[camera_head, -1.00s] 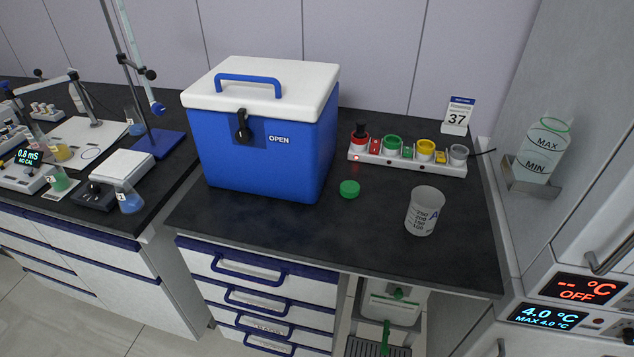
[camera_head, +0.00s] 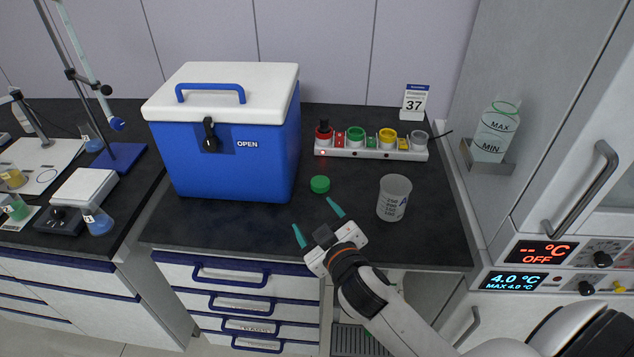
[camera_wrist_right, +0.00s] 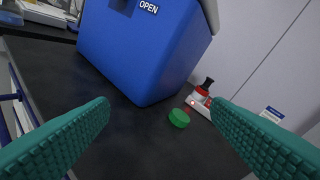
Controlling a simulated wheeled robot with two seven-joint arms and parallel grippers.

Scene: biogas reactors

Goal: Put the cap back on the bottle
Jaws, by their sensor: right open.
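A small green cap (camera_head: 320,184) lies on the dark bench top, right of the blue cooler. The cap also shows in the right wrist view (camera_wrist_right: 179,118), ahead of and between the fingers. My right gripper (camera_head: 316,222) is open and empty, its teal fingers pointing towards the cap from the bench's front edge, apart from it. A translucent bottle (camera_head: 497,132) marked MAX and MIN, with a green rim, sits in a holder on the right wall. I cannot tell whether this is the task's bottle. My left gripper is out of view.
A blue cooler (camera_head: 228,160) with a white lid stands left of the cap. A graduated beaker (camera_head: 393,198) stands to the right. Behind is a white rack (camera_head: 372,153) with coloured rings and a black-topped item.

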